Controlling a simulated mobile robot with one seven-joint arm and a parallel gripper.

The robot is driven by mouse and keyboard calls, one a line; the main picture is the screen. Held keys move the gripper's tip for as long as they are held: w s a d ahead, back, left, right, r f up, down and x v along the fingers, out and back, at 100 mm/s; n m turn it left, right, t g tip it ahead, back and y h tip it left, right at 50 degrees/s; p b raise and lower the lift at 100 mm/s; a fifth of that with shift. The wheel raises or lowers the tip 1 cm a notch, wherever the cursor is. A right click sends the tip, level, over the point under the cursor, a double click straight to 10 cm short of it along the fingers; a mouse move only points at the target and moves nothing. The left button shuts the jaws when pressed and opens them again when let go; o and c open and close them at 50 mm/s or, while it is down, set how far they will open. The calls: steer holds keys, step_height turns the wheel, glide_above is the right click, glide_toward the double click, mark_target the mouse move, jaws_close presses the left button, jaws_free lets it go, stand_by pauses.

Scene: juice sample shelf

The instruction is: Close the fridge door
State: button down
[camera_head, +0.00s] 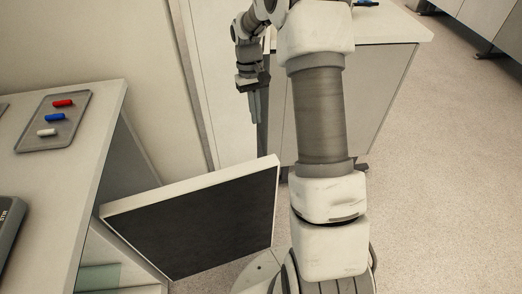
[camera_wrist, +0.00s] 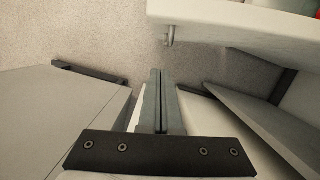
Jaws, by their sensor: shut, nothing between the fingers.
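The fridge door (camera_head: 195,222) stands open in the head view. It sticks out to the right from the cabinet under the left counter, with a pale top edge and a dark broad face towards the camera. My gripper (camera_head: 255,120) hangs fingers down behind the door's free right end, apart from it in the picture. Its two fingers are together and empty, as the wrist view also shows (camera_wrist: 160,75). In the wrist view a white slab with a metal peg is at the upper right; I cannot tell whether it is the door.
The left counter (camera_head: 70,185) bears a grey tray (camera_head: 73,137) with red, blue and white pieces, and a dark device (camera_head: 8,232) at its edge. A white cabinet (camera_head: 385,85) stands behind my arm. Open speckled floor (camera_head: 450,190) lies to the right.

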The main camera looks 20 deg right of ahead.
steer(key=s+f+b, duration=0.3)
steer(key=s+f, duration=0.3)
steer(key=f, duration=0.4)
steer(key=shift+s+a+b, duration=0.2)
steer(key=shift+b, duration=0.15)
steer(key=shift+s+f, duration=0.1)
steer(key=shift+s, duration=0.05)
